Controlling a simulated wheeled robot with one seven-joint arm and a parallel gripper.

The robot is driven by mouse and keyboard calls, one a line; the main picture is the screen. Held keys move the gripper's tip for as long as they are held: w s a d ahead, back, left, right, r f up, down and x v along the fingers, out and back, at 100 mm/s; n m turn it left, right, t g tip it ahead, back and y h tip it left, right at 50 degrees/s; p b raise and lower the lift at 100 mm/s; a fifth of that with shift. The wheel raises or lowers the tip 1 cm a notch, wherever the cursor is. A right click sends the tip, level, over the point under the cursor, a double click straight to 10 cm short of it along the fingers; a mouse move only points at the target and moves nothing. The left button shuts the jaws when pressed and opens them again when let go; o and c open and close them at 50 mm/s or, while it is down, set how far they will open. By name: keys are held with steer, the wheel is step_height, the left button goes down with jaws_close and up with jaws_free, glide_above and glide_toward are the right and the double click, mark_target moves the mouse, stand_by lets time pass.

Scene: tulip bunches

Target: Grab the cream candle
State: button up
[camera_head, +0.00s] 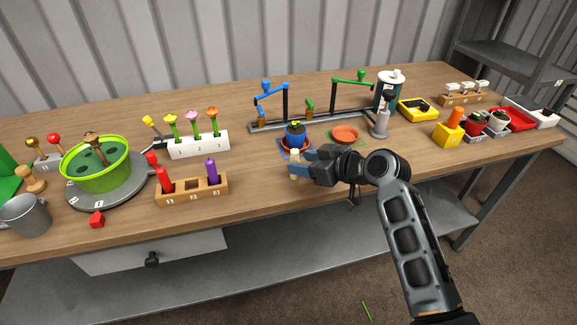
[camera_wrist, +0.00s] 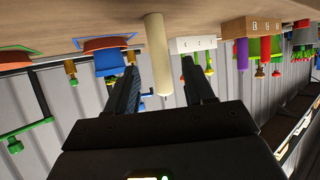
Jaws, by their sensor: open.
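The cream candle (camera_head: 294,160) stands upright near the front edge of the table, in front of a blue pot. In the wrist view, which is upside down, the cream candle (camera_wrist: 158,50) shows as a pale cylinder between the two dark fingers. My gripper (camera_head: 301,163) is open and low over the table, with its fingertips at the candle. In the wrist view my gripper (camera_wrist: 164,80) has visible gaps on both sides of the candle, and I see no clear contact. Part of the candle is hidden by the fingers in the head view.
A wooden block (camera_head: 178,198) to the left holds red and purple candles, with its middle slot empty. The blue pot (camera_head: 295,132) sits just behind my gripper. An orange saucer (camera_head: 345,134) is behind my wrist.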

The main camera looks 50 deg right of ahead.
steer(key=p+x, duration=0.1)
steer(key=x, duration=0.4)
steer(key=shift+w+f, duration=0.1)
steer(key=shift+w, duration=0.2)
steer(key=shift+c, duration=0.4)
jaws_close()
